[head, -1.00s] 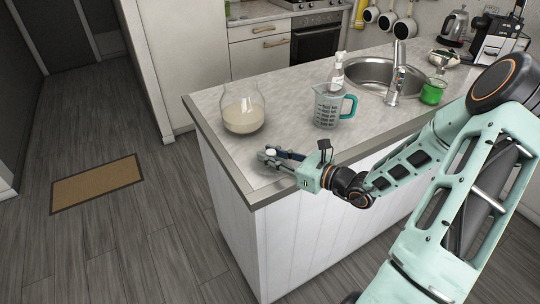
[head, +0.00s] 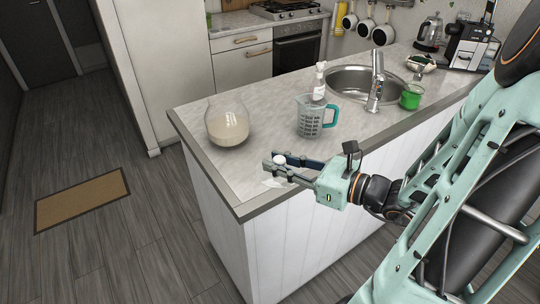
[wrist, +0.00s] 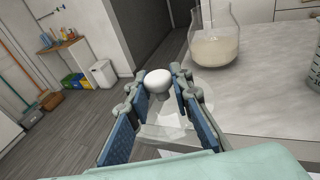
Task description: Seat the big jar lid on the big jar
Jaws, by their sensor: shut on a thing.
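The big jar (head: 228,128) is clear glass, open at the top and partly filled with pale contents. It stands upright near the counter's left end; the wrist view shows it (wrist: 213,50) ahead and right of my gripper. The big jar lid has a white round knob (head: 279,159), and its clear disc is only faintly visible below. My gripper (head: 283,166) is shut on the lid by its knob, over the counter's front edge, nearer than the jar and apart from it. In the wrist view the knob (wrist: 158,80) sits between the blue-padded fingers.
A measuring jug (head: 311,118) with a teal handle stands right of the jar, with a clear bottle (head: 319,82) behind it. The sink (head: 350,82) and a green-filled glass (head: 411,97) are farther right. The counter (head: 195,125) around the jar is clear.

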